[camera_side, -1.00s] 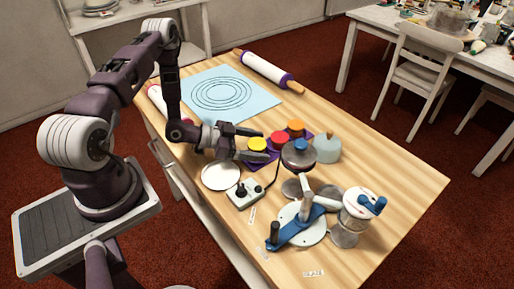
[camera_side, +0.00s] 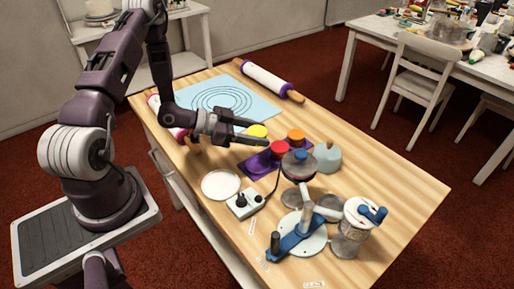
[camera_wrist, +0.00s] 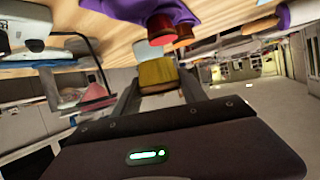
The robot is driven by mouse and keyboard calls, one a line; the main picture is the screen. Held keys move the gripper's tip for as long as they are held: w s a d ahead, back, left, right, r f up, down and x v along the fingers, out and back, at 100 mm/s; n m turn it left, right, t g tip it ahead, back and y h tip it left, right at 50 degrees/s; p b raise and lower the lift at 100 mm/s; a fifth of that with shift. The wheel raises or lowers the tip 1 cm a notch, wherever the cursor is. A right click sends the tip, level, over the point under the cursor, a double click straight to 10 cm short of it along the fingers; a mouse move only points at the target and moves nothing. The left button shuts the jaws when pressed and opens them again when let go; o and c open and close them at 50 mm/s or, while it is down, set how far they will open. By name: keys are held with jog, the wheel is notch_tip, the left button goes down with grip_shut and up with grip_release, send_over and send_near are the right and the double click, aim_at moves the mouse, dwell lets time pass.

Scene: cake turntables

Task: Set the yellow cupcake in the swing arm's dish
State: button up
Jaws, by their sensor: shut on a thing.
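The yellow cupcake (camera_side: 257,131) is held between the fingers of my gripper (camera_side: 251,135), raised above the table. In the wrist view the cupcake (camera_wrist: 157,74) sits between the two fingers (camera_wrist: 160,90). The swing arm (camera_side: 293,238) is blue, with a dark upright knob, and lies over a white round plate at the front of the table. Round grey dishes (camera_side: 296,197) sit near its grey post. I cannot tell which of them is the arm's dish. My gripper is behind and left of the swing arm, well apart from it.
A dark lidded pot (camera_side: 299,167), a pale blue domed thing (camera_side: 327,157), a white plate (camera_side: 221,184) and a control box (camera_side: 244,203) are close by. A blue ringed mat (camera_side: 190,115) lies behind.

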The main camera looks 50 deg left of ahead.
jog(key=shift+y, duration=0.5)
jog(key=r, duration=0.2)
jog(key=w+r, duration=0.1)
jog(key=r, duration=0.2)
jog(key=d+r, duration=0.1)
jog(key=r, duration=0.2)
jog(key=shift+w+d, duration=0.1)
jog(key=shift+w, duration=0.05)
jog(key=d+r+n+y, duration=0.1)
jog(key=d+r+n, duration=0.15)
jog(key=r, duration=0.75)
jog(key=m+g+h, duration=0.4)
jog(key=m+h, duration=0.3)
send_over(281, 184)
jog(key=s+a, duration=0.2)
jog(key=a, duration=0.1)
notch_tip(281, 184, down, 11)
jog(key=shift+m, duration=0.35)
notch_tip(281, 184, down, 15)
jog(key=shift+s+a+r, duration=0.1)
jog(key=shift+s+r, duration=0.05)
jog(key=shift+r, duration=0.05)
jog(key=shift+g, duration=0.3)
jog(key=w+d, duration=0.2)
jog(key=d, duration=0.1)
jog(key=shift+w+d, duration=0.15)
jog(key=shift+d, duration=0.15)
jog(key=shift+a+f, duration=0.2)
jog(key=shift+f, duration=0.4)
